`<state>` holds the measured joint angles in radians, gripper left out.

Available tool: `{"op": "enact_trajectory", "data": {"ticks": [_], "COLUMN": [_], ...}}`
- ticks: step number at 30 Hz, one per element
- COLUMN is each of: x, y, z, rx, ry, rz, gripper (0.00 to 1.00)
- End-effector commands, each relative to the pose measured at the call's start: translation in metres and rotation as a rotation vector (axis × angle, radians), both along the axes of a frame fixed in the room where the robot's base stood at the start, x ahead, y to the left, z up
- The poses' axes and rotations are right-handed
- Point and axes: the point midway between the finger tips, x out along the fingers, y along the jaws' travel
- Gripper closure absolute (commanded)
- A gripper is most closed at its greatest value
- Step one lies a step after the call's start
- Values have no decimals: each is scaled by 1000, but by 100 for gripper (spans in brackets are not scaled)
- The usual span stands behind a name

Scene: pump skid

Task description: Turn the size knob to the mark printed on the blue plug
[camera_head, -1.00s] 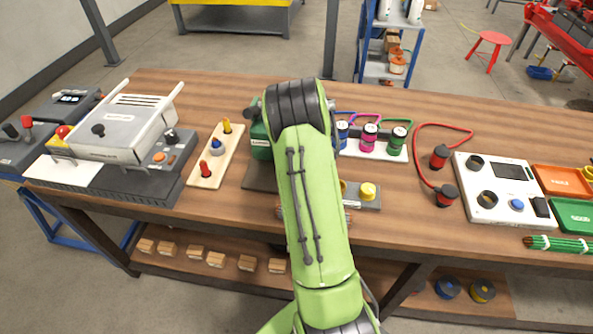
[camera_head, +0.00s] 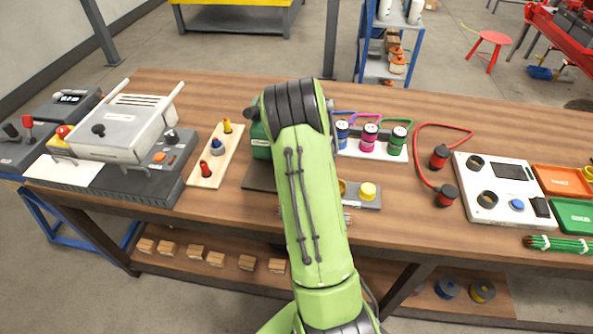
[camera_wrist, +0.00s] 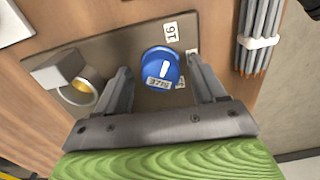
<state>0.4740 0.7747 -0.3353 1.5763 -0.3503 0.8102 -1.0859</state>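The size knob (camera_wrist: 160,68) is a round blue dial with a white pointer line and an upside-down SIZE label, in the wrist view. Printed marks stand around it; I can read 16 (camera_wrist: 171,32), and others beside the right finger are partly hidden. My gripper (camera_wrist: 159,64) is open, its fingers on either side of the knob with gaps showing. In the head view my arm hides the knob and gripper. The blue plug (camera_head: 217,148) stands on a light wooden board (camera_head: 205,181) between a yellow and a red plug; its mark is too small to read.
The knob's plate (camera_wrist: 110,50) also carries a grey block with a brass-lined round opening (camera_wrist: 77,92). A bundle of grey rods (camera_wrist: 260,35) lies to the right in the wrist view. A green machine (camera_head: 260,142) stands behind my arm in the head view.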

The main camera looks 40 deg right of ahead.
Motion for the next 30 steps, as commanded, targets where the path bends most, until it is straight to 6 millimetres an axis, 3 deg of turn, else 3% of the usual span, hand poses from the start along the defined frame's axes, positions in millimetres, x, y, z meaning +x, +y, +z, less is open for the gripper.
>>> {"op": "enact_trajectory", "data": {"ticks": [7,10,24,30], "x": [0,0,2,2], "y": [0,0,-3,-3], "z": [1,12,137,157], "rx": [1,0,-1,0], "ry": [2,0,-2,0], "rz": [-1,-2,-1,-2], "gripper": [31,31,31,31]}}
